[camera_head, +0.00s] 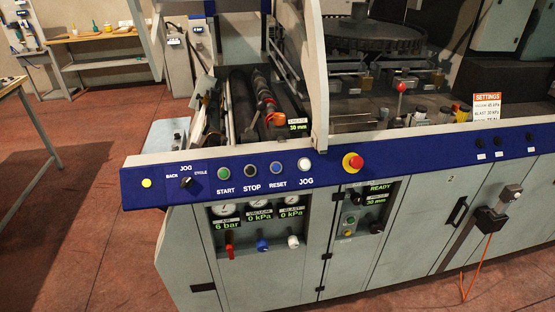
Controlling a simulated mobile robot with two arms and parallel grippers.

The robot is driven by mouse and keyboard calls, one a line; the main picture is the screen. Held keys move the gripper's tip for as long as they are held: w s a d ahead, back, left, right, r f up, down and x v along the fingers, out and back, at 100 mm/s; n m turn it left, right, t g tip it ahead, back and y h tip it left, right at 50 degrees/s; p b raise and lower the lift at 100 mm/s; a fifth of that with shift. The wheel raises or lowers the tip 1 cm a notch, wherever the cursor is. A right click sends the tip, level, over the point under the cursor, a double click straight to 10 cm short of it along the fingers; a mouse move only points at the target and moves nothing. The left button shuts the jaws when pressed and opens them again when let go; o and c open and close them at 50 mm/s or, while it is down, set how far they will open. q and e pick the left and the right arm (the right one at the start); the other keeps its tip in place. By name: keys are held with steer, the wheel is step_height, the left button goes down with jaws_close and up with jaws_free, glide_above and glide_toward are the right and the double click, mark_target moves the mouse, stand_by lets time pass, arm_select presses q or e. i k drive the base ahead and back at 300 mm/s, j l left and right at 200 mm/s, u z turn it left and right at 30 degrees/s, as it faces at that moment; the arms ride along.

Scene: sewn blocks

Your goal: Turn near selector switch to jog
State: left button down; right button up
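The near selector switch (186,182) is a black knob on the left part of the blue control panel (240,172). Labels BACK, JOG and CYCLE stand around it, with JOG above the knob. The knob is too small to tell for certain which label it points to. Neither of my grippers is in view, and nothing touches or covers the switch.
A yellow button (146,183) is left of the switch. A green START button (223,173) and a red emergency stop (352,162) are to its right. Gauges (260,208) sit below. Red floor (90,190) is open at left, beside a table (14,86).

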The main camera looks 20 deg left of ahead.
mark_target(187, 182)
steer(key=u, duration=1.35)
